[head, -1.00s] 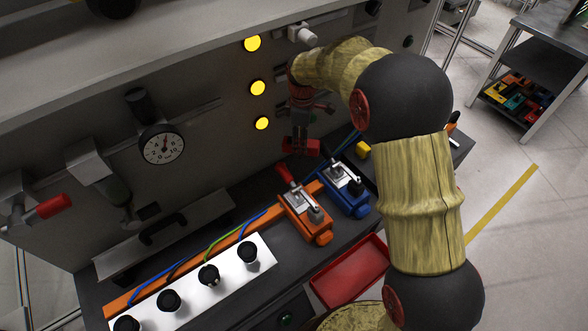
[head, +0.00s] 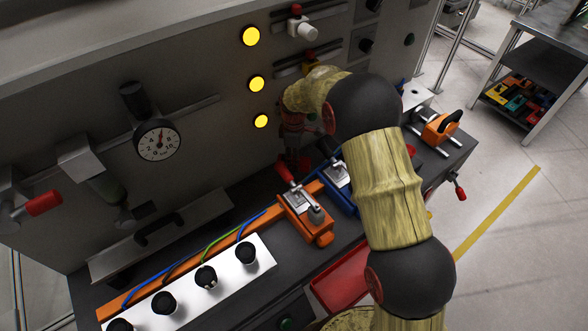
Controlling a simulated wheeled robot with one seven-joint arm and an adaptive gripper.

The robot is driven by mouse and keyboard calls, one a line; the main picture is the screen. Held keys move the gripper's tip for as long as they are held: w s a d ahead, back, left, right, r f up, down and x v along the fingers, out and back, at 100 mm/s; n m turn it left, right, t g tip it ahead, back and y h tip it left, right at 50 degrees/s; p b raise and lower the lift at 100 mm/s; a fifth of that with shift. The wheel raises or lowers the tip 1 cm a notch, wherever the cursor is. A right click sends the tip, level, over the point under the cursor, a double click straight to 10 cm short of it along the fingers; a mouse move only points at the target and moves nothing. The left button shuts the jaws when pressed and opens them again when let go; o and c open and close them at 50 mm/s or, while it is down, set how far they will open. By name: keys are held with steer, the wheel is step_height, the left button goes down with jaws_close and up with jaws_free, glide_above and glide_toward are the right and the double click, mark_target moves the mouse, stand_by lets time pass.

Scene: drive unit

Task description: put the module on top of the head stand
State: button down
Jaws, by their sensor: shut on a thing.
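My gripper (head: 293,143) is small and dark in the head view, low in front of the grey panel, just behind the orange toggle clamp. It is shut on a dark red block, the module (head: 294,161), at its lower end. The module is in shadow, and the clamp's red handle stands in front of it, so I cannot tell whether it touches anything below. I cannot pick out the head stand for certain; my arm hides part of the bench to the right of the gripper.
The orange toggle clamp (head: 306,217) and a blue clamp (head: 338,186) stand close in front of the gripper. A red tray (head: 341,282) lies at the bench front. A white strip with black knobs (head: 226,269) is at left. An orange device (head: 439,130) stands at right.

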mark_target(294, 174)
steer(key=shift+f+b, duration=0.45)
steer(key=shift+f, duration=1.85)
steer(key=shift+f, duration=0.15)
steer(key=c, duration=1.3)
jaws_free()
steer(key=shift+o, duration=0.2)
